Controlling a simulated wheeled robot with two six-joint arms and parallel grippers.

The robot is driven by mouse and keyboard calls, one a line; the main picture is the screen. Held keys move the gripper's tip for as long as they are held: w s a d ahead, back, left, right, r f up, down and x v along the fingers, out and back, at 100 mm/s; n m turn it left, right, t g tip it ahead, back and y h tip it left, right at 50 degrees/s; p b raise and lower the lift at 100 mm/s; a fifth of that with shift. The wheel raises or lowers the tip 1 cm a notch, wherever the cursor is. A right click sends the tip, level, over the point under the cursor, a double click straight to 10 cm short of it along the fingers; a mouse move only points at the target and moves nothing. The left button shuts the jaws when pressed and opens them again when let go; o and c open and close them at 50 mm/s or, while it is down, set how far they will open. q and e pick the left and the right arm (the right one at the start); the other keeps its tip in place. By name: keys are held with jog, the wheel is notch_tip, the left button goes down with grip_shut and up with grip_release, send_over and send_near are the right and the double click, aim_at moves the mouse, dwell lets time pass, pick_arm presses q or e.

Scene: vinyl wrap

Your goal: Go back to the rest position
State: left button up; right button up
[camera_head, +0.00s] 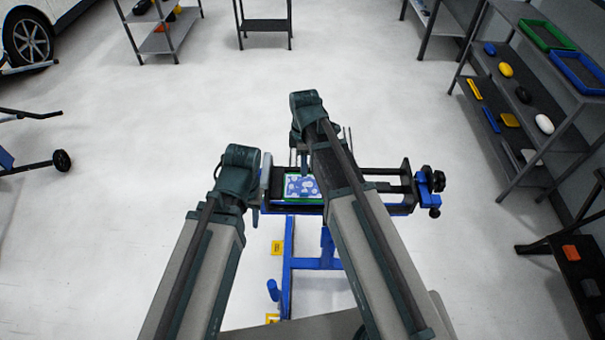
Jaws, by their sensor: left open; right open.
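My two arms reach forward from the bottom of the head view over a blue work stand. My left gripper (260,188) is open at the left end of the stand, mostly hidden behind its dark wrist. My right gripper (304,157) is open above the middle of the stand, partly hidden by its own arm. Below it lies a panel with a blue-and-white pattern and green edge (301,187). I see nothing held in either gripper, though the fingertips are small and partly covered.
The blue stand (287,262) has a clamp with dark knobs (433,183) at its right end. Shelves with trays and coloured items (522,95) line the right side. A car wheel (29,38) shows at upper left.

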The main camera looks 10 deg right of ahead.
jog(key=s+a+f+m+b, duration=0.3)
jog(key=s+f+m+b, duration=0.1)
jog(key=s+m+b, duration=0.1)
jog(key=s+a+f+m+h+b, duration=0.1)
jog(key=s+f+m+b, duration=0.3)
jog(key=s, duration=0.6)
jog(key=a+f+m, duration=0.1)
jog(key=m, duration=0.1)
jog(key=shift+s+a+f+m+b, duration=0.25)
jog(key=shift+a+f+m+b, duration=0.05)
jog(key=shift+a+m+b, duration=0.1)
jog(key=shift+d, duration=0.1)
